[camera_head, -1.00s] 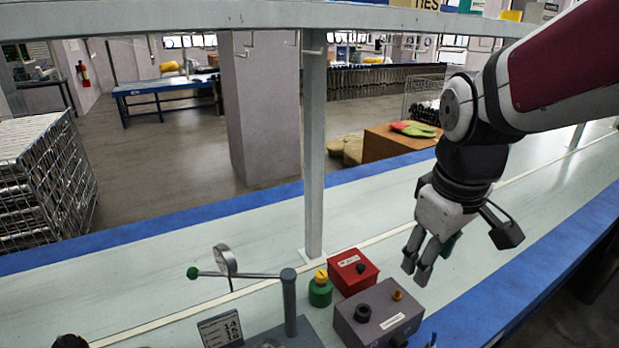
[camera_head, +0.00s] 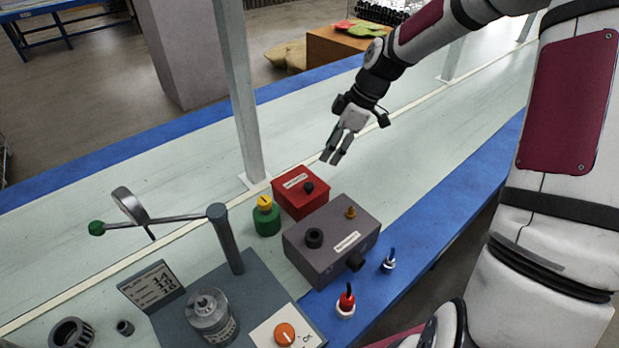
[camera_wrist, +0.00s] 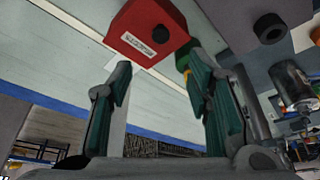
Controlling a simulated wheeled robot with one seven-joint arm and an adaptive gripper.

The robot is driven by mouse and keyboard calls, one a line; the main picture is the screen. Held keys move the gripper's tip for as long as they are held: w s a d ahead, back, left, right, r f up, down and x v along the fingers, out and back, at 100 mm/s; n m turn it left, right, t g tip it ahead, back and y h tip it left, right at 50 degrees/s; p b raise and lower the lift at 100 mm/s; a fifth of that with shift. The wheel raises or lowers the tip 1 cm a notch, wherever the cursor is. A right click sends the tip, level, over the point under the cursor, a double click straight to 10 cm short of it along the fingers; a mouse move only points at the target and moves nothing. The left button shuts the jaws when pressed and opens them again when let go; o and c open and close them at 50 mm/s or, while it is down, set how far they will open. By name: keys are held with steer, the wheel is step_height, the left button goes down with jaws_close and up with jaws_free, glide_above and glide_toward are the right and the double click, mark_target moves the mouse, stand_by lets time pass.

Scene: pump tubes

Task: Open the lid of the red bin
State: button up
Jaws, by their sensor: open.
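The red bin (camera_head: 300,192) is a small box on the pale bench, with a flat lid carrying a white label and a black knob (camera_head: 308,187). The lid looks closed. The bin also shows in the wrist view (camera_wrist: 150,32), with its knob (camera_wrist: 160,34) facing the camera. My gripper (camera_head: 333,157) is above the bench, up and to the right of the bin in the head view, apart from it. In the wrist view its two fingers (camera_wrist: 160,85) are spread with nothing between them.
A grey box (camera_head: 330,240) with a label and knobs stands close in front of the bin. A green container with a yellow cap (camera_head: 266,215) stands at its left. A grey post (camera_head: 240,100) rises behind. The bench to the right of the bin is clear.

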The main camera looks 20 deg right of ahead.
mark_target(309, 185)
steer(key=b+x, duration=0.2)
steer(key=x, duration=1.1)
steer(key=shift+f, duration=0.2)
steer(key=shift+s, duration=0.1)
jaws_close()
